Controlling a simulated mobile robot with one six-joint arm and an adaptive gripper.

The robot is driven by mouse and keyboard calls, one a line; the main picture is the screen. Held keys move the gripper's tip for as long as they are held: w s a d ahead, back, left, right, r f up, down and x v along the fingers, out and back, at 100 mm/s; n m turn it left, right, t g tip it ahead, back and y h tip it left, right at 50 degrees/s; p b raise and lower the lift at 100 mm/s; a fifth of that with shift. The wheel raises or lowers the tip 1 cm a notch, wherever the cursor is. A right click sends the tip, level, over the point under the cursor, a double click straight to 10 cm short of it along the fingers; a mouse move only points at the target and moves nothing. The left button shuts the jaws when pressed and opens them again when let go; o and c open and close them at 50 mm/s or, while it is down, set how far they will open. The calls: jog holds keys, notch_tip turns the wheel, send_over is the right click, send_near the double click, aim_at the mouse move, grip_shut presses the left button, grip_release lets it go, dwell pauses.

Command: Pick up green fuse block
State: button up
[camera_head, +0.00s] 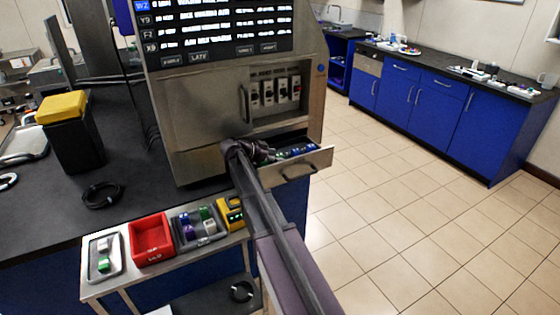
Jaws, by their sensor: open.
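My gripper (264,153) is at the left end of an open drawer (300,168) under the metal cabinet. It is small and dark in this view, and its fingers are hard to make out. Several small blocks lie in the drawer, some green (281,154) and some blue; my gripper and arm hide part of them. Another green block (205,213) sits in a grey tray (184,243) on the side shelf. A green and white block (104,264) lies in a pale tray (118,275) at the shelf's left end. I cannot tell which is the fuse block.
The cabinet (200,110) has a screen on top and a recess with several white modules (268,92). A red bin (152,240) and a yellow device (231,212) stand on the shelf. Blue counters (420,95) line the right wall. The tiled floor between is clear.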

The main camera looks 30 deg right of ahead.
grip_shut()
jog(key=shift+r, duration=0.2)
dwell(0.4)
notch_tip(320, 180, up, 28)
jog(key=p, duration=2.8)
jog(key=shift+f, duration=0.2)
